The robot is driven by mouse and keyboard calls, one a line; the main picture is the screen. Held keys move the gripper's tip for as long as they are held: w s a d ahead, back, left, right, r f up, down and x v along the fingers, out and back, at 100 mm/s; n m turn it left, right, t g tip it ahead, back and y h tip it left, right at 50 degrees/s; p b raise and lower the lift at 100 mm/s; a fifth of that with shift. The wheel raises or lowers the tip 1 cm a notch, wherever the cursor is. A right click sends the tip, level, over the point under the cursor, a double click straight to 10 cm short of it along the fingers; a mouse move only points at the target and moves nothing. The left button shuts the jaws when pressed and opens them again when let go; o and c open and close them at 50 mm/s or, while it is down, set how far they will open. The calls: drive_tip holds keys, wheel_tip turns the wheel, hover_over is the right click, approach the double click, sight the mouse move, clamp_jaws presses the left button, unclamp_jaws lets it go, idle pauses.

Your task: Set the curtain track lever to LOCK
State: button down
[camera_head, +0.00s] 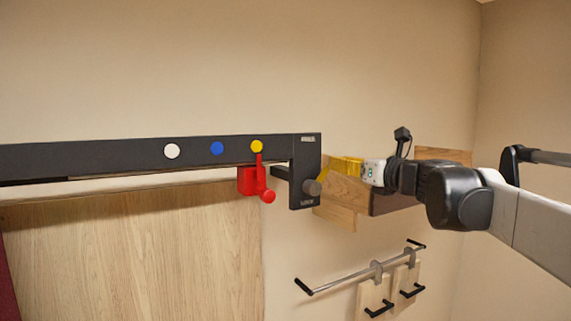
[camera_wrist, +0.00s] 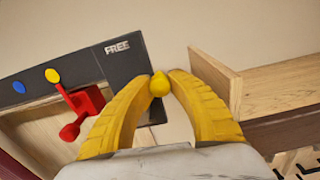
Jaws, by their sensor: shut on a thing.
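The curtain track (camera_head: 90,155) is a long dark beam along the wall. At its right end a dark plate (camera_head: 304,165) carries a label at its top that reads FREE in the wrist view (camera_wrist: 118,47). A label at its bottom (camera_head: 307,204) is too small to read. In the wrist view the fingertips (camera_wrist: 160,82) come together around a small yellow-looking tip, and the knob's hold is partly hidden.
A red hook-like piece (camera_head: 247,181) with a round end hangs under the track, left of the plate. White, blue and yellow discs (camera_head: 217,148) mark the track. A wooden shelf (camera_head: 340,190) is close behind my gripper. A rail with boards (camera_head: 360,270) is below.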

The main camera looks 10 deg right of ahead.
drive_tip(key=shift+w+d+f+m+b, duration=0.15)
drive_tip(key=shift+d+f+m+b, duration=0.3)
drive_tip(key=shift+f+m+b, duration=0.8)
drive_tip(key=shift+w+d+f+m+b, duration=0.2)
drive_tip(key=shift+d+f+m, duration=0.45)
drive_tip(key=shift+m, duration=1.3)
drive_tip(key=shift+w+d+f+m+b, duration=0.1)
drive_tip(key=shift+d+f+m+b, duration=0.15)
drive_tip(key=shift+f+m+b, duration=0.85)
drive_tip(key=shift+f+m+p, duration=0.25)
drive_tip(key=shift+m+p, duration=0.15)
drive_tip(key=shift+m, duration=0.2)
drive_tip(key=c, duration=1.2)
unclamp_jaws()
drive_tip(key=v, duration=1.2)
